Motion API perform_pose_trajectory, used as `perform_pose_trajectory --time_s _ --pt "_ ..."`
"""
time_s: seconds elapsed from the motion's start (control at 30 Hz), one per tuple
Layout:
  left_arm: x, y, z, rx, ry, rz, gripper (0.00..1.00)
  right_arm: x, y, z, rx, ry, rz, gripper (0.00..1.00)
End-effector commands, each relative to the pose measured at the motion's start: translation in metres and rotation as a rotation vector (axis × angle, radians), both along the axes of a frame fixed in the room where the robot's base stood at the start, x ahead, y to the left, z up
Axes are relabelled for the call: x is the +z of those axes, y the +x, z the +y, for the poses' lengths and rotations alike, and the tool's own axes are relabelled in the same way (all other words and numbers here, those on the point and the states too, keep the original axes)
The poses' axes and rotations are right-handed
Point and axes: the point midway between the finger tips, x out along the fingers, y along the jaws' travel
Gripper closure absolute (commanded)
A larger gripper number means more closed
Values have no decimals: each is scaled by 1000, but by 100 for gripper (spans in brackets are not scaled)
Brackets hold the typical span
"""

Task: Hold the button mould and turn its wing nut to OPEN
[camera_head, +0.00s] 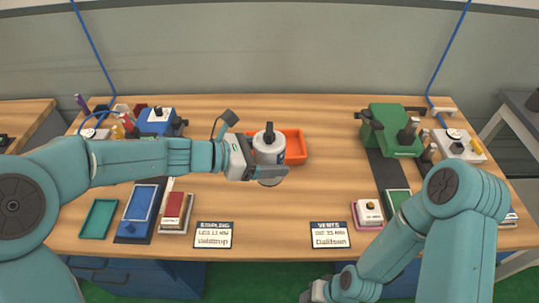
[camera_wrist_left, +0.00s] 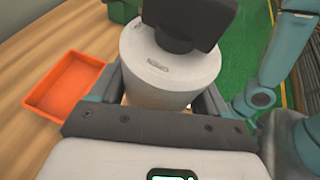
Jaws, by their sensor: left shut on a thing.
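The button mould (camera_head: 266,153) is a pale grey cylinder with a dark wing nut (camera_head: 269,131) standing on top. My left gripper (camera_head: 262,168) is shut on its sides, in front of the orange tray. In the left wrist view the mould (camera_wrist_left: 160,80) sits between the two fingers, with the black wing nut (camera_wrist_left: 184,22) above its top face. Small lettering on that face is too blurred to read. Whether the mould touches the table is unclear. My right gripper (camera_head: 315,292) is low at the bottom edge, apart from the mould, and its fingers are largely cut off.
An orange tray (camera_head: 297,147) lies just behind the mould. A green machine (camera_head: 393,130) stands at the back right, a blue one (camera_head: 158,122) at the back left. Two cards (camera_head: 213,235) and (camera_head: 331,235) lie along the front edge. The table centre-right is clear.

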Motion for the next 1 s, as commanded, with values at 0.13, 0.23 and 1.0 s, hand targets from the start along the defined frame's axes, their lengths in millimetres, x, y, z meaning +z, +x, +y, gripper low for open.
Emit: perform_pose_trajectory --time_s 0.13,0.23,1.0 --pt "-5 0 0 1 -1 -2 83 -5 0 0 0 0 0 57" --pt "-7 0 0 1 -1 -2 83 -8 0 0 0 0 0 57" --pt "-29 0 0 1 -3 -1 83 -27 0 0 0 0 0 57"
